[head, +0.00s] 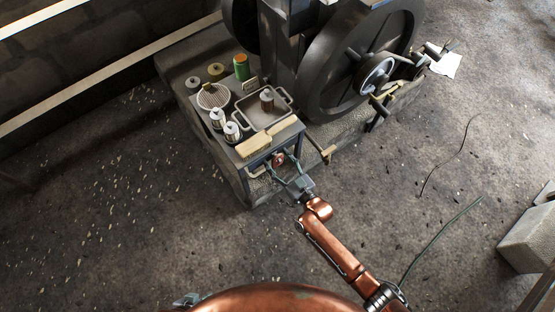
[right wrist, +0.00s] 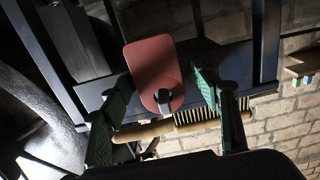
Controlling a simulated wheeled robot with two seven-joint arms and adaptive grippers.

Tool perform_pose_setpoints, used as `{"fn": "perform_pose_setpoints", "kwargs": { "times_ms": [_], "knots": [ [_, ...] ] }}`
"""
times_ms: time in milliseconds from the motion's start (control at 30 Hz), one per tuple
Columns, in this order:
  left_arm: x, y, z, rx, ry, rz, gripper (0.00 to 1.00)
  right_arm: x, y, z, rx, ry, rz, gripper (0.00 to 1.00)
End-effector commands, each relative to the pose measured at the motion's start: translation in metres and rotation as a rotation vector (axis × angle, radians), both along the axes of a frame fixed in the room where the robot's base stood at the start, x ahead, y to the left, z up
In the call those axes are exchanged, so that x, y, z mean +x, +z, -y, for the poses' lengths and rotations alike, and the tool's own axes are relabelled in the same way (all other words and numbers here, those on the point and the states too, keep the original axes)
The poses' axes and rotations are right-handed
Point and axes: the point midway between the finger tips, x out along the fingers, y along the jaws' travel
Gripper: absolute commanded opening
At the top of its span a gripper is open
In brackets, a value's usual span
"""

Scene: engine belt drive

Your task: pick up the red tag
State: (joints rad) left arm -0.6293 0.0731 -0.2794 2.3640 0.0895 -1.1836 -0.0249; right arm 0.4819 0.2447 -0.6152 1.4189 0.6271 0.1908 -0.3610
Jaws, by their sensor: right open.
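The red tag (right wrist: 153,68) is a flat rounded plate with a dark hook or pin at one end in the right wrist view. In the head view it shows as a small reddish spot (head: 278,159) at the front of the small work table. My right gripper (head: 283,170) is open at that table front. In the right wrist view its two green fingers (right wrist: 155,112) stand apart on either side of the tag, with gaps to it. A small grey part at the bottom edge of the head view may be my left gripper (head: 188,299); its fingers cannot be made out.
The table holds a tray (head: 248,119), a wooden brush (head: 254,148), metal canisters (head: 231,132) and spools (head: 241,67). A large dark engine flywheel (head: 365,60) stands behind. A brass-tipped lever (head: 327,153) juts out right of the table. The floor in front is mostly clear.

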Motion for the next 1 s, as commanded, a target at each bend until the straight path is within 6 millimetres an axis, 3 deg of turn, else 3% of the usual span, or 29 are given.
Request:
{"fn": "perform_pose_setpoints", "kwargs": {
  "times_ms": [100,633,1000],
  "knots": [
    [0.0,0.0005,-0.0001,0.0,0.0,0.0,0.0,0.0,0.0007,0.0002,0.001,0.0,0.001,0.55],
    [-0.0006,0.0002,-0.0003,0.001,0.0,-0.002,0.0,-0.0003,0.0003,0.0005,0.0,0.0,0.0,0.19],
    [-0.0031,0.0025,-0.0013,0.004,-0.001,-0.013,0.0,-0.0002,0.0028,0.0004,0.0,0.0,0.001,0.18]
  ]
}}
